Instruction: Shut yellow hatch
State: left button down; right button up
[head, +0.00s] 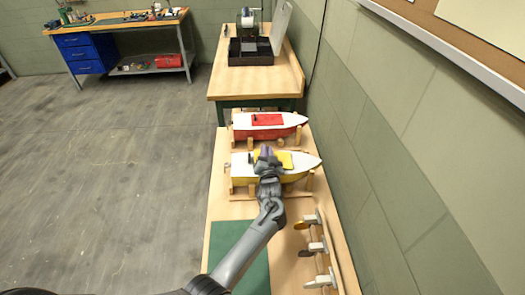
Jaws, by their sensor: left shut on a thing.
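The hatch's exact angle is hard to tell at this size. My right gripper does not show.
A green mat (258,275) lies in front. A wall runs close along the right.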

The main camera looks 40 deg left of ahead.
pick_arm(q)
jog(key=shift+s+a+f, duration=0.1)
jog(key=shift+s+f, duration=0.05)
jog(key=shift+f, duration=0.3)
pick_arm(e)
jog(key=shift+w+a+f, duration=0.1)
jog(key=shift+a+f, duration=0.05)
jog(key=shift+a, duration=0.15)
pick_arm(q)
jog(key=c, duration=1.2)
grip_release()
jog(key=shift+a, duration=0.1)
jog(key=shift+s+d+r, duration=0.1)
jog(key=shift+s+d, duration=0.25)
jog(key=shift+d, duration=0.15)
jog(key=shift+p+v, duration=0.65)
jog(key=shift+v, duration=4.2)
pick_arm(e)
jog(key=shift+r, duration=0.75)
pick_arm(q)
jog(key=shift+a, duration=0.1)
